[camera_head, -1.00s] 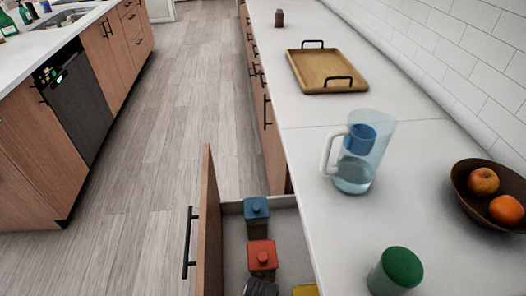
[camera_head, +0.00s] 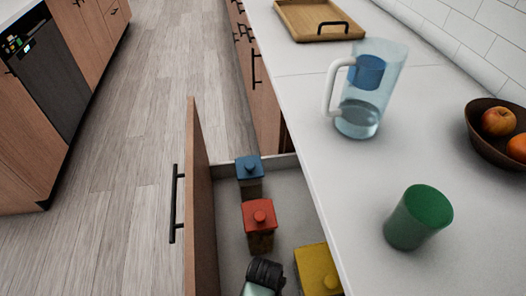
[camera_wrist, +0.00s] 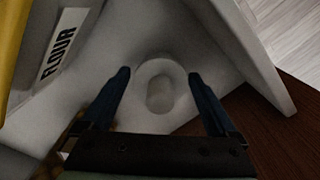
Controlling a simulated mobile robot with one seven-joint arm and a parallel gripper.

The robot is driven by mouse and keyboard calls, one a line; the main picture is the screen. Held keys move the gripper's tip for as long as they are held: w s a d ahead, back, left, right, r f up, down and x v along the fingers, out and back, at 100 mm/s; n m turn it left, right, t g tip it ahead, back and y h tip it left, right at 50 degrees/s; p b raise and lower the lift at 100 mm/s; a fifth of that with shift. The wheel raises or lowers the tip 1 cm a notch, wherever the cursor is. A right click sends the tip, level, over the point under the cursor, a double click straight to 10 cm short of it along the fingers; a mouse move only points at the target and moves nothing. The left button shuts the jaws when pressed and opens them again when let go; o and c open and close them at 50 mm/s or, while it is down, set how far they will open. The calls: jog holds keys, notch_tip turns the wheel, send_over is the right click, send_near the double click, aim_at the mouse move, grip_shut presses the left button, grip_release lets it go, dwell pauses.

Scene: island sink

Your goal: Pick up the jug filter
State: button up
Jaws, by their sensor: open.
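The jug filter (camera_head: 388,92) is a clear bluish jug with a white handle on its left side and a blue insert in its upper part. It stands upright on the white counter in the head view, near the open drawer. My gripper (camera_wrist: 160,78) is open in the wrist view, with its two dark fingers apart. A pale round thing with a raised middle (camera_wrist: 158,92) appears between and beyond the fingers; I cannot tell what it is or whether anything touches it.
The open drawer (camera_head: 286,196) holds jars with blue, red and yellow lids. A green cup (camera_head: 418,217) stands on the counter, with a fruit bowl (camera_head: 482,140) at right and a wooden tray (camera_head: 300,22) behind. A FLOUR label (camera_wrist: 57,45) shows in the wrist view.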

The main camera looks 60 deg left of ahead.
jog(key=shift+f, duration=0.55)
jog(key=c, duration=1.3)
jog(key=shift+o, duration=0.2)
jog(key=shift+r, duration=0.15)
